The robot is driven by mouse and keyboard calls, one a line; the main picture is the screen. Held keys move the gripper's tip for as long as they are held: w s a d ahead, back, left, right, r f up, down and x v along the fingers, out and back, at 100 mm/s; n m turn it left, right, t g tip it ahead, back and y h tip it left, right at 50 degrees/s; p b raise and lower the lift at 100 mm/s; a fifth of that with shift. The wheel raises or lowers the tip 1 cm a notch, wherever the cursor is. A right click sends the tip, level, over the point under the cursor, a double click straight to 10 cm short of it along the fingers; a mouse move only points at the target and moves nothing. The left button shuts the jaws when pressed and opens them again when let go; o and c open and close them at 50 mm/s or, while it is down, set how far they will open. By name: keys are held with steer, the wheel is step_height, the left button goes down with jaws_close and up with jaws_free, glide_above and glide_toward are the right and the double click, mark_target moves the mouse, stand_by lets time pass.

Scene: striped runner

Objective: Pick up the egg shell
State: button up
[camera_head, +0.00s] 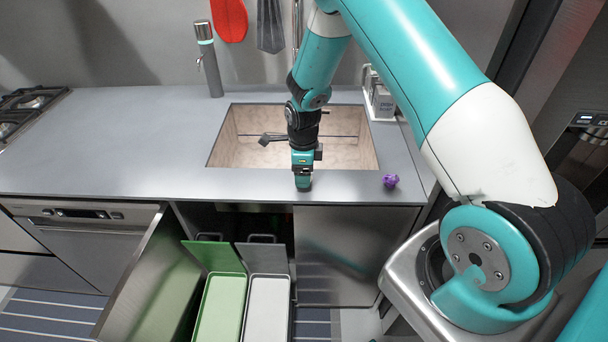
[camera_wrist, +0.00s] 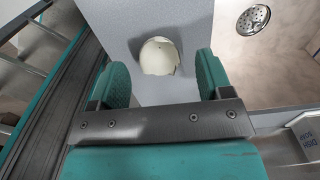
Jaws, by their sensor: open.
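The egg shell (camera_wrist: 159,57) is a cream-white broken half with a jagged lower edge. In the wrist view it lies on the grey counter, between and beyond the two green fingertips of my gripper (camera_wrist: 158,78). My gripper is open, and the fingers do not appear to touch the shell. In the head view my gripper (camera_head: 302,180) points down over the counter's front strip, in front of the sink. The egg shell is hidden behind my gripper there.
A sink (camera_head: 235,150) is set in the counter (camera_head: 120,150). A crumpled purple thing (camera_head: 390,180) lies right of my gripper. Below, a cabinet door (camera_head: 150,280) stands open beside a green bin (camera_head: 218,310) and a pale grey bin (camera_head: 266,310).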

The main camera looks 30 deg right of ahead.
steer(key=shift+f, duration=1.2)
steer(key=c, duration=1)
